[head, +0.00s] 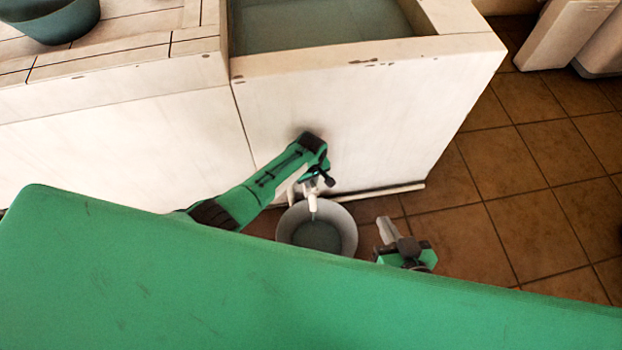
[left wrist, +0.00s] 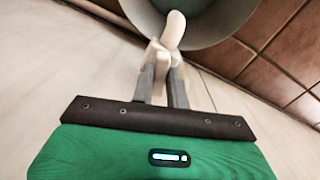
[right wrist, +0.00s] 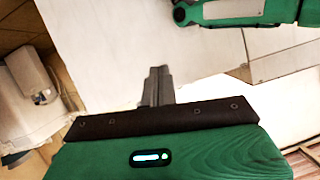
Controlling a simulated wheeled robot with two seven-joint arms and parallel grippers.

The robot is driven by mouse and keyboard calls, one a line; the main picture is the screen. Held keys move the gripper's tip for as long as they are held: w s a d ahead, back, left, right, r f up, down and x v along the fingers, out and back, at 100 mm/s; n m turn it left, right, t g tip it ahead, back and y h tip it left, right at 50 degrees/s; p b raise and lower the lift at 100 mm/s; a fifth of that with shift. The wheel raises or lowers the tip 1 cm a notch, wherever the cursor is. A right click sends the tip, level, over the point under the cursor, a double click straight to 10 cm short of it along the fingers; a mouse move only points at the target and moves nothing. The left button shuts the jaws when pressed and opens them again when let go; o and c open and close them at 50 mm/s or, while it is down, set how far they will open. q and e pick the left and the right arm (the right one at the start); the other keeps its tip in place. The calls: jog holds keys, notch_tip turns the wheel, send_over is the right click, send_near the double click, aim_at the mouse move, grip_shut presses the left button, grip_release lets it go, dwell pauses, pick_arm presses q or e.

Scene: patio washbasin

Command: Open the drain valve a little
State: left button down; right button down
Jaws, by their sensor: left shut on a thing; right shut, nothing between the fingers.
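The white drain valve (head: 313,201) sticks out low on the front of the basin, with its spout pointing down over a bucket (head: 350,232). My left gripper (head: 313,181) is at the valve. In the left wrist view its two fingers (left wrist: 162,82) are shut on the white handle part of the valve (left wrist: 157,53), and the curved spout (left wrist: 175,28) shows beyond. A thin pale line shows under the spout; I cannot tell for sure whether it is water. My right gripper (head: 386,230) is shut and empty, right of the bucket; its fingers also show in the right wrist view (right wrist: 157,86).
The stone basin (head: 370,110) holds grey-green water (head: 310,22). A dark bowl (head: 50,25) stands on the tiled counter at upper left. Pale bins (head: 565,35) stand at upper right. The brown tiled floor (head: 500,165) on the right is clear. A pale strip (head: 385,192) runs along the basin's foot.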

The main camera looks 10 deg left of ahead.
aim_at(312, 183)
pick_arm(q)
jog(key=shift+d, duration=0.2)
jog(key=c, duration=1.4)
grip_release()
jog(key=shift+s, duration=0.1)
jog(key=shift+a+r, duration=0.1)
jog(key=shift+r, duration=0.05)
pick_arm(e)
jog(key=shift+r, duration=0.1)
